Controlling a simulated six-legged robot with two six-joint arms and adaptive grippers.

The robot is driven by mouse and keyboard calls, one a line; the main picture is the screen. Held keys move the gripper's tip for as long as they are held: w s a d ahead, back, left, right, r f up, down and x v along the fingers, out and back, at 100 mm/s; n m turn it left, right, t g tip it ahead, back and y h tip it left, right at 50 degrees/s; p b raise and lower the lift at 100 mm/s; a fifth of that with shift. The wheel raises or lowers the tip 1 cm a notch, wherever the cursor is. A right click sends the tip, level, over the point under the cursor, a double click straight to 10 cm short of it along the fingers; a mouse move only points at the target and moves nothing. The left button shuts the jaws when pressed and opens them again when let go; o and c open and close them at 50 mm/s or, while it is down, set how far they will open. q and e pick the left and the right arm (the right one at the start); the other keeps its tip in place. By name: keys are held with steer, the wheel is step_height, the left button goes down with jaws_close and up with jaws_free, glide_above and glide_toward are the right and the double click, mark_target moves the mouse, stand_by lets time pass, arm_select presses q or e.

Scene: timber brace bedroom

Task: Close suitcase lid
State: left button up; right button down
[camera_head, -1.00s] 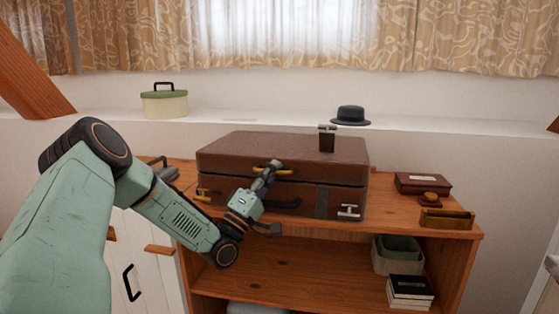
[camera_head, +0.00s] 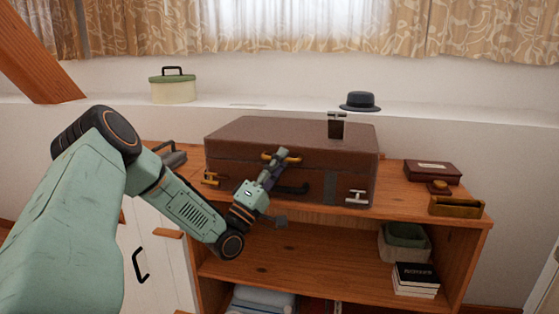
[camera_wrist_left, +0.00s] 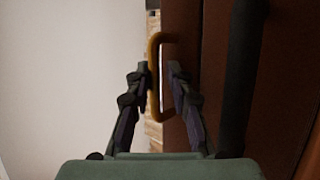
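The brown suitcase (camera_head: 250,172) stands on the wooden shelf unit, front facing me. Its lid (camera_head: 285,132) lies down over the base; I cannot tell if the seam is fully shut. A brass latch loop (camera_head: 268,157) on the lid's front left also shows in the left wrist view (camera_wrist_left: 154,75). My left gripper (camera_head: 283,188) is open in front of the suitcase, one finger up by the loop, the other lower. In the wrist view its fingers lie either side of the loop, apparently not gripping. My right gripper is out of view.
The shelf unit's top (camera_head: 400,200) holds a small brown box (camera_head: 432,171) and a brass tray (camera_head: 456,207) at right. A dark hat (camera_head: 360,101) and a green-lidded tin (camera_head: 173,88) sit on the ledge behind. Baskets and books fill the lower shelf's right.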

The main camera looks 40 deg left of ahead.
arm_select(q)
steer(key=shift+w+r, duration=0.15)
steer(key=shift+r, duration=0.05)
steer(key=shift+f, duration=0.1)
steer(key=v, duration=1.2)
stand_by(0.4)
